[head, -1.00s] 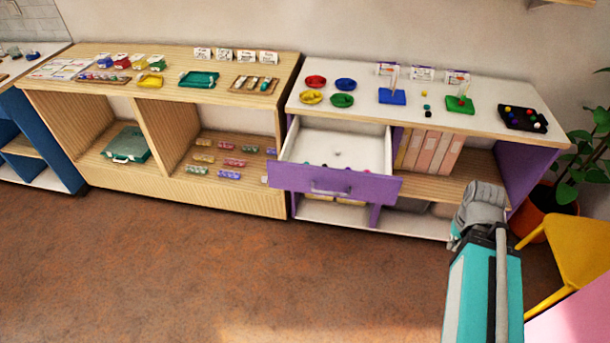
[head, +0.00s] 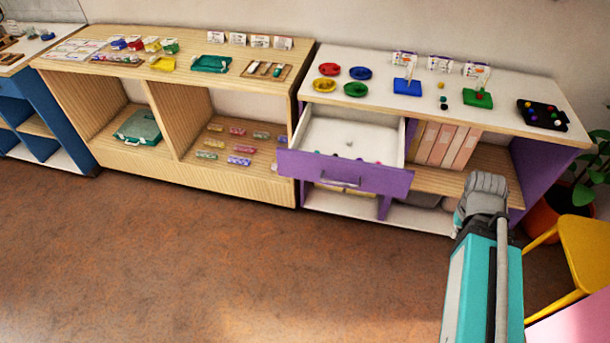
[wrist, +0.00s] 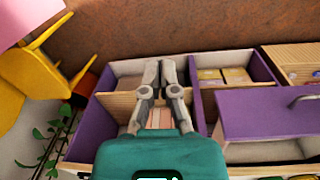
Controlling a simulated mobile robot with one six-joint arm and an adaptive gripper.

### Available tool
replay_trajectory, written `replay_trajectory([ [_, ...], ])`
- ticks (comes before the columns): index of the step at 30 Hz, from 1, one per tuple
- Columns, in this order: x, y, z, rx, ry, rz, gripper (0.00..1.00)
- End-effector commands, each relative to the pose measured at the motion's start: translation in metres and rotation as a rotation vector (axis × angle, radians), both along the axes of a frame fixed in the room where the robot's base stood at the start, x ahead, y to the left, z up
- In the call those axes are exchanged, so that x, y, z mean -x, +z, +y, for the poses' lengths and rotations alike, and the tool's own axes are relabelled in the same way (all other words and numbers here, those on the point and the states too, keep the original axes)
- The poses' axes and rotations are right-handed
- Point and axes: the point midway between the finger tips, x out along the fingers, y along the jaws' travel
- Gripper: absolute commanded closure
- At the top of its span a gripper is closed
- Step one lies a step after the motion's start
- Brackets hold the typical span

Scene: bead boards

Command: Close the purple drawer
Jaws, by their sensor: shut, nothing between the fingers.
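The purple drawer (head: 345,174) is pulled open from the white-topped purple unit, with a grey bar handle (head: 340,183) on its front. Its white inside shows a small bead on the floor and several small coloured beads along the front. In the wrist view the purple drawer front (wrist: 262,113) is at the right, with the handle at the picture's edge. My gripper (wrist: 160,66) is shut and empty, over the unit's open shelf section and to the left of the drawer in that view. It is not touching the drawer front. In the head view my arm hides the fingers.
The unit's white top (head: 430,72) carries coloured dishes, bead boards and a black tray (head: 541,115). Pink folders (head: 445,143) stand on the shelf beside the drawer. A yellow chair (head: 583,255) and potted plant are at the right. Floor (head: 200,250) before the drawer is clear.

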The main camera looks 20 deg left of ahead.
Motion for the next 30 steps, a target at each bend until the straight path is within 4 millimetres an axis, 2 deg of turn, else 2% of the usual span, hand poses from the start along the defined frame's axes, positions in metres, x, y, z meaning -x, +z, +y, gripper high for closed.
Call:
replay_trajectory([
  [1,-0.003,-0.009,0.01,0.022,0.044,-0.011,1.0],
  [9,-0.022,-0.041,0.041,0.216,0.365,-0.091,1.0],
  [17,-0.043,-0.064,0.084,0.46,0.746,-0.168,1.0],
  [26,-0.06,-0.08,0.151,0.772,1.18,-0.238,1.0],
  [30,-0.062,-0.085,0.188,0.931,1.376,-0.264,1.0],
])
